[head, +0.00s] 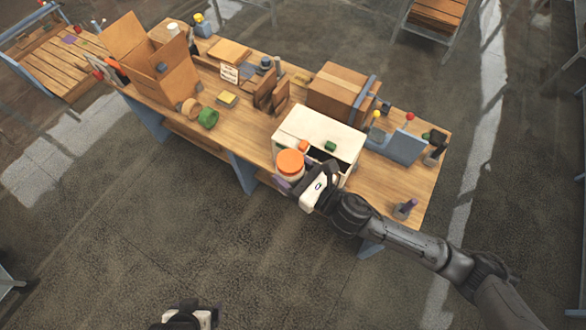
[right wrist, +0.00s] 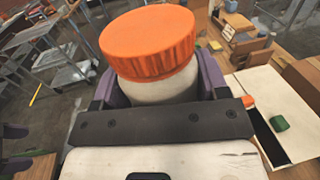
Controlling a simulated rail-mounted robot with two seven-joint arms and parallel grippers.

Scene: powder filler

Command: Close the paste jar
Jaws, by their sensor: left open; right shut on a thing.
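The paste jar has a white body (right wrist: 158,91) and a wide orange lid (right wrist: 150,42). In the head view the orange lid (head: 290,162) shows just in front of the white box on the table. In the right wrist view the lid sits on top of the jar; whether it is screwed tight cannot be told. My right gripper (head: 290,184) is shut around the jar's body, with a purple finger on each side below the lid. My left gripper (head: 190,316) is open at the bottom edge of the head view, away from the table, its fingertips mostly hidden.
A white box (head: 318,125) with a dark opening, an orange piece (head: 303,146) and a green piece (head: 330,146) is behind the jar. Cardboard boxes (head: 337,92), a green tape roll (head: 208,119) and a blue stand (head: 396,145) crowd the table. The floor in front is clear.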

